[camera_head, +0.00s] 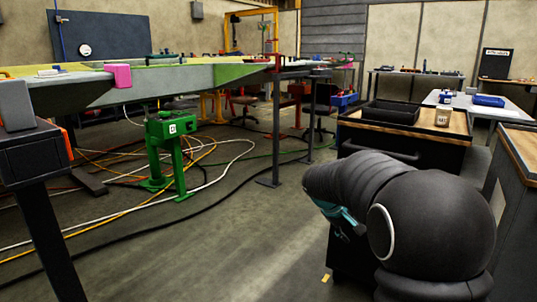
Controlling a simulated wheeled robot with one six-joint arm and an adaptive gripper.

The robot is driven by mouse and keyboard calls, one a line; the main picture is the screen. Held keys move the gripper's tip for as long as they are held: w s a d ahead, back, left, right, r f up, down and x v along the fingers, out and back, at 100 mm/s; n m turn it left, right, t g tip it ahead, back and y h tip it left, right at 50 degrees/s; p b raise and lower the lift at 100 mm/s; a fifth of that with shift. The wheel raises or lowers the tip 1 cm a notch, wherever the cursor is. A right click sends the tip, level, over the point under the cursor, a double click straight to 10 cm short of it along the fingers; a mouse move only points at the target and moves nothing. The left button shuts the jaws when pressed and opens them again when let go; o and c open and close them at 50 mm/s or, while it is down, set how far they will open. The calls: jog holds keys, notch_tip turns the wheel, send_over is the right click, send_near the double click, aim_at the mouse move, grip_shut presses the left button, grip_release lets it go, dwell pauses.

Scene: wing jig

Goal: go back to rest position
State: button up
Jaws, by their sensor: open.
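My arm (425,225) fills the lower right of the head view. It is dark and rounded, with a white ring on one joint and a small teal part (340,216) under its left side. The arm is folded close to my body. My gripper's fingers cannot be made out; they are out of the picture or hidden behind the arm.
A long wing panel (190,80) lies on supports at left, including a green stand (172,150). Cables (215,150) cross the floor beneath it. A wood-topped cart (400,125) stands close behind my arm. Floor (230,250) is clear at front centre.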

jog(key=s+a+r+m+y, duration=0.1)
jog(key=s+a+y, duration=0.1)
jog(key=s, duration=0.9)
jog(key=s+a+r+m+t+y, duration=0.1)
jog(key=s+a+m+y, duration=0.1)
jog(key=s, duration=1)
jog(key=s+a+r+m+t+y, duration=0.1)
jog(key=s+a+m+y, duration=0.1)
jog(key=s, duration=1)
jog(key=shift+a+r, duration=0.3)
jog(key=shift+a, duration=0.45)
